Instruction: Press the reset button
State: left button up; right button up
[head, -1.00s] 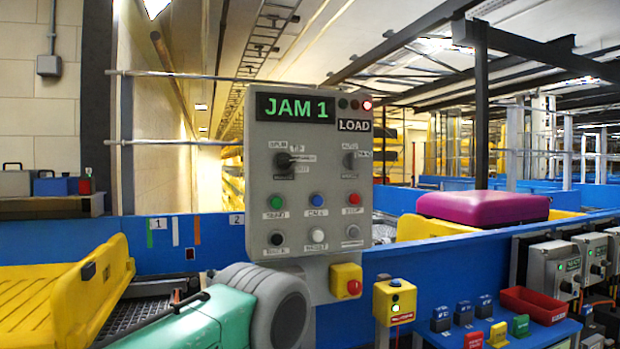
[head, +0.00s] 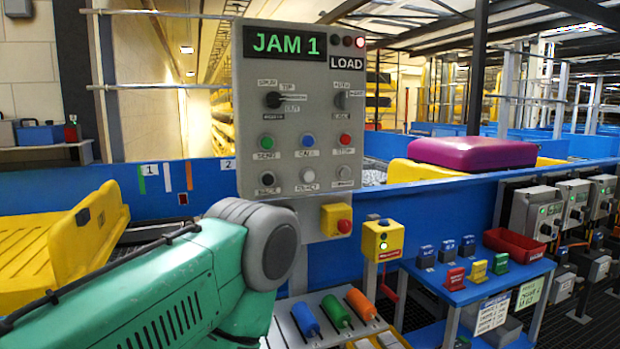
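A grey control panel (head: 312,108) stands upright ahead, with a screen (head: 284,43) reading "JAM 1" in green. Its upper button row is green (head: 267,142), blue (head: 308,140) and red (head: 345,140). The lower row is black (head: 267,179), white (head: 306,176) and grey (head: 344,172). The small labels are blurred; the one under the white button may read "RESET", but I cannot be sure. My green left arm reaches in at lower left, its grey joint below the panel's left part. Neither gripper shows.
A yellow box with a red button (head: 336,220) hangs under the panel. Another yellow box (head: 383,240) stands to its right. A tray with coloured handles (head: 321,320) lies below. A blue table (head: 470,287) holds small blocks and a red bin (head: 513,244).

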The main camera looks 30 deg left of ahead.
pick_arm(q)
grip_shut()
